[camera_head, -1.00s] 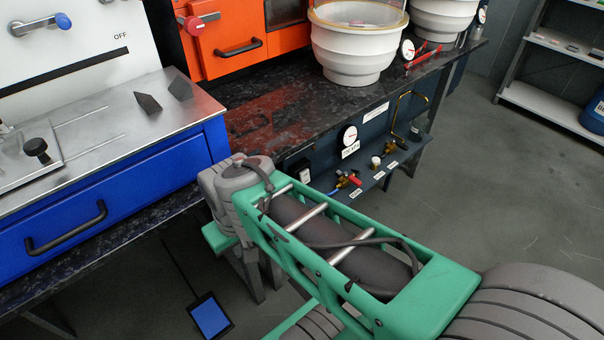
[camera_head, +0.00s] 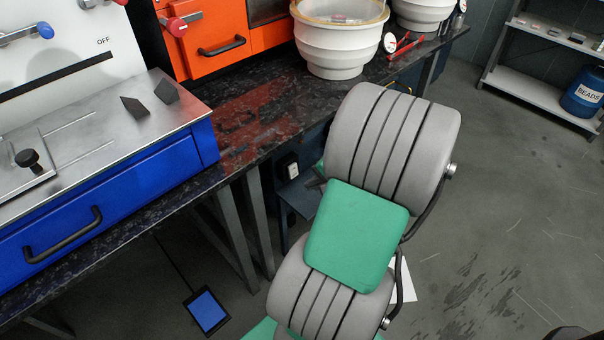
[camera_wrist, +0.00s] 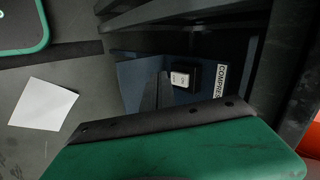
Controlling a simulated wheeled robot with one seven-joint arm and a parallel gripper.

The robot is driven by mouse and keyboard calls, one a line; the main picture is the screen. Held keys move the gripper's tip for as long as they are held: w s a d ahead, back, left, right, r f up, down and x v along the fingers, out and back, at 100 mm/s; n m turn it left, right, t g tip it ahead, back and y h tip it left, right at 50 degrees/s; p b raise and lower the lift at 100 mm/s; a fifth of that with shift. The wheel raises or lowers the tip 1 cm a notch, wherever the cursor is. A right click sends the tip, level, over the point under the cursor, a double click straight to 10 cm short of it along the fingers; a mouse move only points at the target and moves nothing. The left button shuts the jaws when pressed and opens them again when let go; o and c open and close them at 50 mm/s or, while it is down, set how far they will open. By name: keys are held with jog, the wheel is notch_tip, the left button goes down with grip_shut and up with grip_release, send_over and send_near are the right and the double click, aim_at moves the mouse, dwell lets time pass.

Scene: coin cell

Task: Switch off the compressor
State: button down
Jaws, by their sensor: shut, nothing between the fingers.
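The compressor switch (camera_wrist: 181,79) is a white rocker in a black housing, in the middle of the wrist view. The marking on it is too small to read. The switch box also shows in the head view (camera_head: 289,167), under the bench, left of my arm. My gripper (camera_wrist: 165,120), green with a dark edge, fills the bottom of the wrist view, shut and empty. It is apart from the rocker in the picture.
The dark bench top (camera_head: 250,115) overhangs the switch, with metal legs (camera_head: 238,235) to the left. A blue drawer unit (camera_head: 110,205) and an orange oven (camera_head: 210,40) stand above.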

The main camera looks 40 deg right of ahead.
aim_at(293, 171)
jog(key=s+d+m, duration=0.1)
jog(key=d, duration=0.1)
jog(key=s+d+m+t+h, duration=0.1)
jog(key=d, duration=0.1)
jog(key=shift+s+d+r+m, duration=0.1)
jog(key=shift+s+m, duration=0.1)
jog(key=shift+m, duration=0.1)
jog(key=w+r+b+x, duration=0.1)
jog(key=b+x, duration=0.3)
jog(key=x, duration=0.9)
jog(key=shift+w+r, duration=0.3)
jog(key=shift+w, duration=0.2)
